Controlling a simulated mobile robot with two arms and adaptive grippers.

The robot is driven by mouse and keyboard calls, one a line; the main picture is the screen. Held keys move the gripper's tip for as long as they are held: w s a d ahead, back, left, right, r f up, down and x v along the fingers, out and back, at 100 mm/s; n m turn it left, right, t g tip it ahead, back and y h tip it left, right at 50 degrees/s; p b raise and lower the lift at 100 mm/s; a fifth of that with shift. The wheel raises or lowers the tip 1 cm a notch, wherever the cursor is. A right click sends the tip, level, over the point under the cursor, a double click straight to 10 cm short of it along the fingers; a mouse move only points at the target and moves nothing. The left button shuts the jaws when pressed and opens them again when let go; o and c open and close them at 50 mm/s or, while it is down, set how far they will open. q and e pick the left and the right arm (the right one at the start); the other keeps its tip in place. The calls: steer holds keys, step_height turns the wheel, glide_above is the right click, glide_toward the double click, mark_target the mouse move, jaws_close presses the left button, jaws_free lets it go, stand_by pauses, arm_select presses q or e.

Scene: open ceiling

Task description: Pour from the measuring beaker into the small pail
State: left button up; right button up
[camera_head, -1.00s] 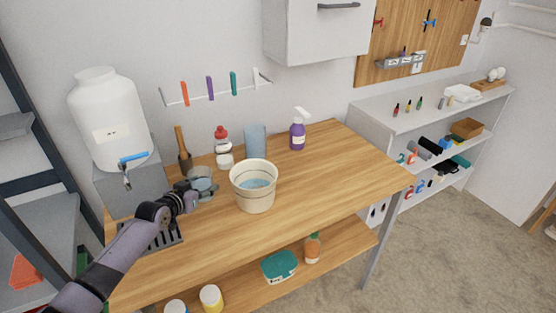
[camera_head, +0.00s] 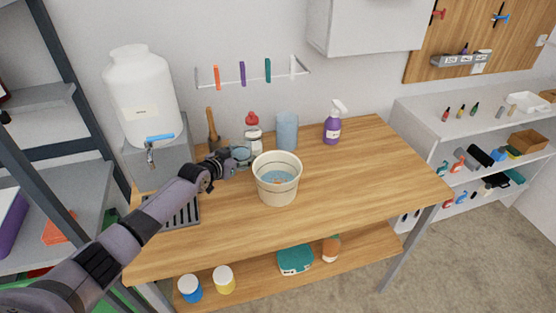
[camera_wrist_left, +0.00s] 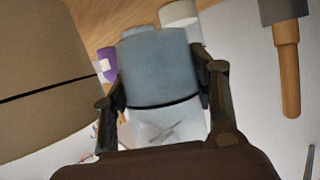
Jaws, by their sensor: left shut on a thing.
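The measuring beaker (camera_head: 241,153) is a small see-through, bluish vessel. My left gripper (camera_head: 237,163) is shut on it and holds it raised just left of the small pail's rim, seemingly tilted toward the pail. The small pail (camera_head: 278,190) is cream-coloured, stands upright on the table and has light blue liquid inside. In the left wrist view the beaker (camera_wrist_left: 160,70) sits between both fingers, and the pail's tan wall with a dark line (camera_wrist_left: 45,70) fills the left side. No falling stream can be made out. My right gripper is not in view.
On the wooden table (camera_head: 350,190), a red-capped bottle (camera_head: 253,135), a blue cylinder (camera_head: 287,131) and a purple spray bottle (camera_head: 332,127) stand behind the pail. A white tank (camera_head: 142,95) with a tap is at left. The table's right side is clear.

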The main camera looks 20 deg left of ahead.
mark_target(249, 148)
arm_select(q)
steer(key=shift+m+y, duration=0.4)
steer(key=r+p, duration=0.1)
steer(key=p, duration=0.1)
steer(key=r+p, duration=0.4)
steer(key=shift+s+d+r, duration=0.15)
steer(key=shift+s+d, duration=0.1)
steer(key=shift+d, duration=0.1)
steer(key=shift+s+d, duration=0.1)
steer(key=d+r+m+p, duration=0.1)
steer(key=p, duration=0.1)
steer(key=shift+y+p, duration=0.35)
steer(key=shift+y, duration=0.05)
steer(key=shift+d+m, duration=0.1)
steer(key=shift+m, duration=0.2)
steer(key=shift+s+d+r+m+t+y, duration=0.15)
steer(key=shift+d+r+m+t+y, duration=0.15)
steer(key=shift+r+m+t+y, duration=0.15)
steer(key=shift+d+m, duration=0.15)
steer(key=shift+m, duration=0.1)
steer(key=shift+d+r+m+y, duration=0.2)
steer(key=shift+d+m+y, duration=0.05)
steer(key=shift+d+m, duration=0.05)
steer(key=shift+s+r, duration=0.15)
steer(key=shift+r+m+b, duration=0.2)
steer(key=shift+m+b, duration=0.1)
steer(key=shift+b, duration=0.15)
steer(key=shift+t, duration=0.25)
